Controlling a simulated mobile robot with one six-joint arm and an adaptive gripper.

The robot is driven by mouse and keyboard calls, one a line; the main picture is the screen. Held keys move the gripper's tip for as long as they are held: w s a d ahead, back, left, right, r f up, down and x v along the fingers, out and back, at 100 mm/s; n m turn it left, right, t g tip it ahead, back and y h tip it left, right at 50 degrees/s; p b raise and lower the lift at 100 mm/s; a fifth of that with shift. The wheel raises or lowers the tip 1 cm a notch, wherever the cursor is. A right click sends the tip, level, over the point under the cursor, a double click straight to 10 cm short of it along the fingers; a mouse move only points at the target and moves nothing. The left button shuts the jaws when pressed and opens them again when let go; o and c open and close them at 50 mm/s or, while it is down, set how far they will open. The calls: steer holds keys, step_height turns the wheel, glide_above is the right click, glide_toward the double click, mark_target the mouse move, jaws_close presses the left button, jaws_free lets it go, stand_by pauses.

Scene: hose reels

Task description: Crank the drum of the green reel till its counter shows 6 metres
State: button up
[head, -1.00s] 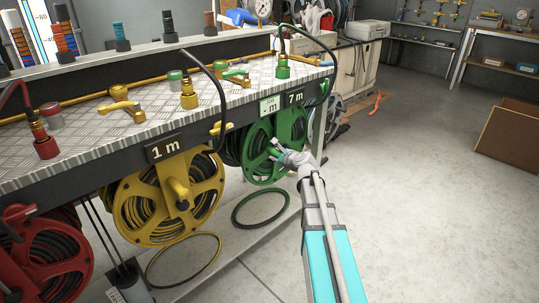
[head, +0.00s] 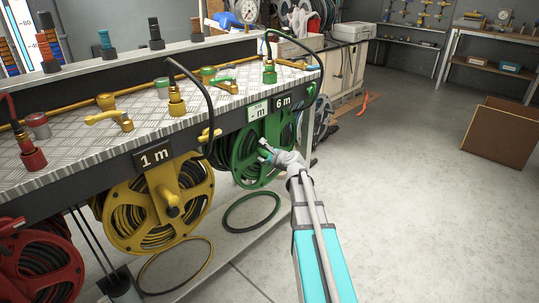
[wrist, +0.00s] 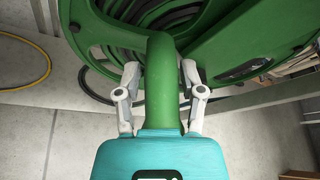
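The green reel (head: 247,165) hangs under the bench at its far right end. Its drum also fills the top of the wrist view (wrist: 250,40). Its counter (head: 283,102) reads 6 m. A pale plate (head: 258,110) beside the counter reads "- m". My gripper (head: 268,152) is at the front of the green drum. In the wrist view the green crank handle (wrist: 161,85) runs between my two fingers, one on each side, apparently closed against it. The far end of the handle is hidden by my gripper's body.
The yellow reel (head: 125,215), with a counter (head: 155,156) at 1 m, is left of the green one. A red reel (head: 45,270) is farther left. Hose loops (head: 252,211) lie on the low shelf below. The floor to the right is open up to a brown box (head: 497,133).

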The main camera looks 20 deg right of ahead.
steer(key=shift+o, duration=0.8)
steer(key=shift+s+d, duration=0.1)
steer(key=shift+s, duration=0.1)
